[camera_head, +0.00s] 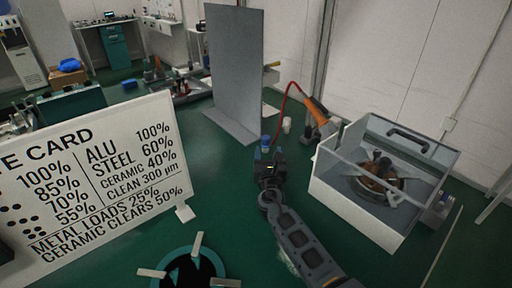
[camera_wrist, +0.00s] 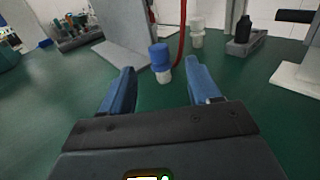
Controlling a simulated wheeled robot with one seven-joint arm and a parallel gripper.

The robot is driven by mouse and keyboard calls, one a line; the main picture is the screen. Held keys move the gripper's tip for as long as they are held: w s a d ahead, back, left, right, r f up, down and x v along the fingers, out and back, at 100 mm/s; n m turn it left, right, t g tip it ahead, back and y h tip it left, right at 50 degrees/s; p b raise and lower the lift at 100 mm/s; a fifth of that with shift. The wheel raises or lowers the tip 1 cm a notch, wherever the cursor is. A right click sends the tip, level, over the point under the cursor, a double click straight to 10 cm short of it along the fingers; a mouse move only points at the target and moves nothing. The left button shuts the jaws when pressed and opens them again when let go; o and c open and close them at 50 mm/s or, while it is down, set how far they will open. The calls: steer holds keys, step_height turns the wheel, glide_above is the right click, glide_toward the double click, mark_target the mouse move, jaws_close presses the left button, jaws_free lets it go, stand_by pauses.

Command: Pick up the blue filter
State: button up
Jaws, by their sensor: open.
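The blue filter (camera_wrist: 160,57) stands upright on the green surface in the wrist view, a blue cap over a whitish lower part. It lies ahead of my gripper (camera_wrist: 161,80), between the lines of the two blue fingers. The fingers are apart with nothing between them. In the head view the blue filter (camera_head: 265,141) shows just beyond the tip of my gripper (camera_head: 269,157), its lower part hidden.
A white filter-like piece (camera_wrist: 196,32) stands behind and right of the blue one. A grey upright panel (camera_head: 236,70) stands at the left, a clear-sided box (camera_head: 350,206) at the right. A large rate card (camera_head: 95,180) fills the near left. A red hose (camera_head: 279,108) runs behind.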

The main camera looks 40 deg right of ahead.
mark_target(266, 140)
steer(key=b+x, duration=0.1)
steer(key=x, duration=0.2)
steer(key=shift+w+a+f, duration=0.1)
steer(key=shift+w+f, duration=0.05)
steer(key=shift+w, duration=0.05)
steer(key=b+x, duration=0.3)
steer(key=x, duration=0.1)
steer(key=shift+w+d, duration=0.3)
steer(key=c, duration=1.1)
